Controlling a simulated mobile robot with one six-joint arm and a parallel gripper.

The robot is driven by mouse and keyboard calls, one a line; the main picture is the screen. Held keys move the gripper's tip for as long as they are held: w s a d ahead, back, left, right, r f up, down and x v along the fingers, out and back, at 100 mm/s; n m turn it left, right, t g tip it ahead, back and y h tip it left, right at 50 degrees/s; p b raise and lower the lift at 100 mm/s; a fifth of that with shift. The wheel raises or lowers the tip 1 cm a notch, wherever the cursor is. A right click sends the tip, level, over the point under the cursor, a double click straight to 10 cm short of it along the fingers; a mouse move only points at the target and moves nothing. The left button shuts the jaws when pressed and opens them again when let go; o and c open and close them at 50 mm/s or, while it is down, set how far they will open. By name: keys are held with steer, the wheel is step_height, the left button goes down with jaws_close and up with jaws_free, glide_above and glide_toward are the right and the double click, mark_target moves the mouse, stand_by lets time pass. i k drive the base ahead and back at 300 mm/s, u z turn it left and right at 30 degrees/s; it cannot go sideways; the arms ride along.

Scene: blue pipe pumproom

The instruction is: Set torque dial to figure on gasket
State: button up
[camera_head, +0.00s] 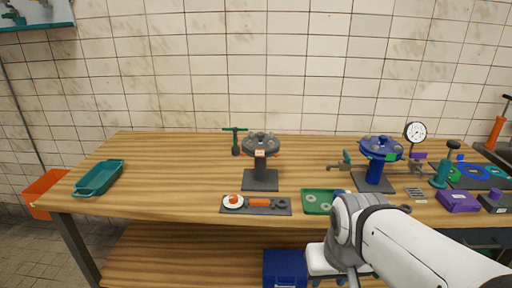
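A small white dial with an orange knob (233,201) sits at the left end of a dark plate (283,210) near the bench's front edge; it may be the torque dial. An orange handle-like part (260,203) lies beside it. A green tray (310,208) to the right holds pale rings that could be gaskets. Coloured rings (472,171) lie on a dark mat at the far right. No figure is readable on any of them. My white arm crosses the lower right, in front of the bench edge. My gripper cannot be made out.
A grey flanged stand (261,163) and a blue flanged stand (374,172) rise from the wooden bench (170,175). A round gauge (415,132) stands behind. A teal tray (99,178) lies left, and purple boxes (458,201) right. Bench between teal tray and grey stand is clear.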

mark_target(233, 199)
steer(key=u, duration=0.05)
steer(key=k, duration=0.55)
steer(key=z, duration=0.5)
steer(key=i, duration=1.35)
steer(key=u, duration=0.45)
